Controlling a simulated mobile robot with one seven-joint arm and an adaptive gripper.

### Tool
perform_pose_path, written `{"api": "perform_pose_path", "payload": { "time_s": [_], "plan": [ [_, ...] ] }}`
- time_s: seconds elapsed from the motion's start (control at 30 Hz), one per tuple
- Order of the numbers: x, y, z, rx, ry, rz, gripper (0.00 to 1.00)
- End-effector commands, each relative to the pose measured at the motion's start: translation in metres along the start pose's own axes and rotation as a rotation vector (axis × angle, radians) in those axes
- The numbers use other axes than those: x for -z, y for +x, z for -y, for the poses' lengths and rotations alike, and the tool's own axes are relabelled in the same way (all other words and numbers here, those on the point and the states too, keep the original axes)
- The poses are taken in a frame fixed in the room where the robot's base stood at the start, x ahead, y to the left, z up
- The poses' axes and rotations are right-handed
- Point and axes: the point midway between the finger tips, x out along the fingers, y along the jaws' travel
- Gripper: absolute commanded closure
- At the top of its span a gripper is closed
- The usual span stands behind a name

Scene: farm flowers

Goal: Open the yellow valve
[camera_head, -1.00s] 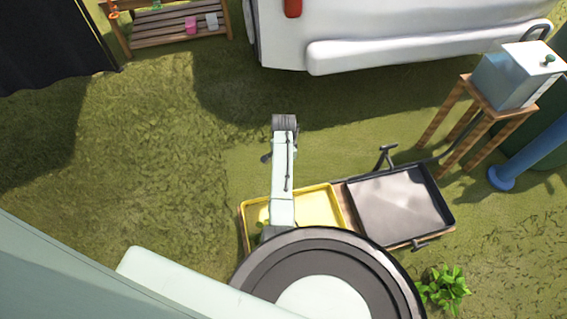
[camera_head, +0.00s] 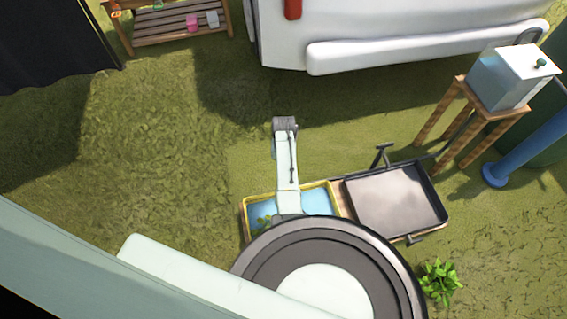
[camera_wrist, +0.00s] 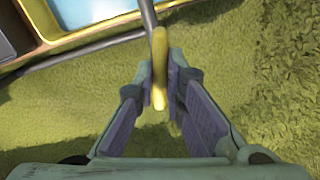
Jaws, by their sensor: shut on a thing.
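In the wrist view, the yellow valve handle (camera_wrist: 159,62) stands at the end of a grey pipe (camera_wrist: 147,12). My gripper (camera_wrist: 160,88) has its fingers closed around the handle, one on each side. My gripper and the valve are hidden in the head view by my own arm and body.
A dark tray (camera_head: 440,196) stands to the right of the yellow one. A water tank (camera_head: 513,75) on a wooden stand is at the right, with a blue pipe (camera_head: 525,155) beside it. A white vehicle (camera_head: 400,30) is at the back. Grass on the left is clear.

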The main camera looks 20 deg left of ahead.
Motion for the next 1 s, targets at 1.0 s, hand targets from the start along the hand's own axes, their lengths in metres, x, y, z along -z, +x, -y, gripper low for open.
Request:
{"api": "perform_pose_path", "payload": {
  "time_s": [1.0],
  "plan": [
    [-0.0001, -0.0001, -0.0005, -0.001, -0.285, 0.001, 1.00]
  ]
}}
